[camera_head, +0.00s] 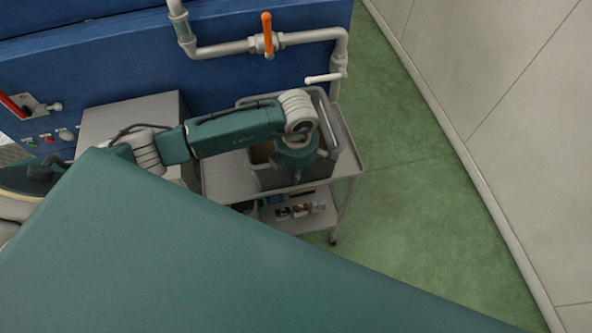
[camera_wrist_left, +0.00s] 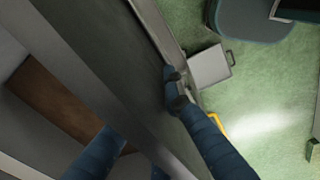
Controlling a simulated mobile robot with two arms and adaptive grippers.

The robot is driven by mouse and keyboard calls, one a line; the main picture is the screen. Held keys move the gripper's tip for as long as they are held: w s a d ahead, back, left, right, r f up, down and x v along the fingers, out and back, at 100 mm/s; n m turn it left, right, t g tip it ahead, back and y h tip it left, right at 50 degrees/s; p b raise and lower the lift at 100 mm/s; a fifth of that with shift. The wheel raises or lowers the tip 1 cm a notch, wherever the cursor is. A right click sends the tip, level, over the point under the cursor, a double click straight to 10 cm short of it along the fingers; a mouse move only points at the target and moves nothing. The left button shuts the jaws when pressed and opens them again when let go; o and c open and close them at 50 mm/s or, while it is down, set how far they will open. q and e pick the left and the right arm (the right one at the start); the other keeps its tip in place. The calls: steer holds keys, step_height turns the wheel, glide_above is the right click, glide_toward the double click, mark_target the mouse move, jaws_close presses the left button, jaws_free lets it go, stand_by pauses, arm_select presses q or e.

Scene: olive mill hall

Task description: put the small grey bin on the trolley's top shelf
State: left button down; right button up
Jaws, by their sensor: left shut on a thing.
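The small grey bin (camera_head: 268,179) is upright over the top shelf of the trolley (camera_head: 222,180) in the head view. I cannot tell whether its base touches the shelf. My left gripper (camera_head: 297,173) reaches down at the bin's near side and is shut on its wall. In the left wrist view the blue fingers of the left gripper (camera_wrist_left: 150,120) lie on either side of the grey bin wall (camera_wrist_left: 95,60). Something brown shows inside the bin. My arm hides part of the bin and shelf. My right gripper is not in view.
White-grey pipes with an orange-handled valve (camera_head: 267,34) run along the blue machine (camera_head: 90,75) behind the trolley. A grey cabinet (camera_head: 130,112) stands left of it. Several small things (camera_head: 300,210) sit on the lower shelf. Green floor (camera_head: 420,190) is clear on the right, up to the pale wall.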

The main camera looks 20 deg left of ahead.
arm_select(q)
steer(key=c, duration=2.3)
jaws_free()
steer(key=shift+f, duration=0.15)
steer(key=o, duration=0.4)
steer(key=shift+s, duration=0.1)
steer(key=shift+o, duration=0.2)
steer(key=shift+r, duration=0.4)
step_height(320, 180, up, 11)
steer(key=b, duration=0.3)
steer(key=shift+s+d+f+b, duration=0.1)
steer(key=shift+d+f+b, duration=0.1)
steer(key=shift+b, duration=0.15)
steer(key=shift+s+r, duration=0.1)
steer(key=shift+r, duration=0.4)
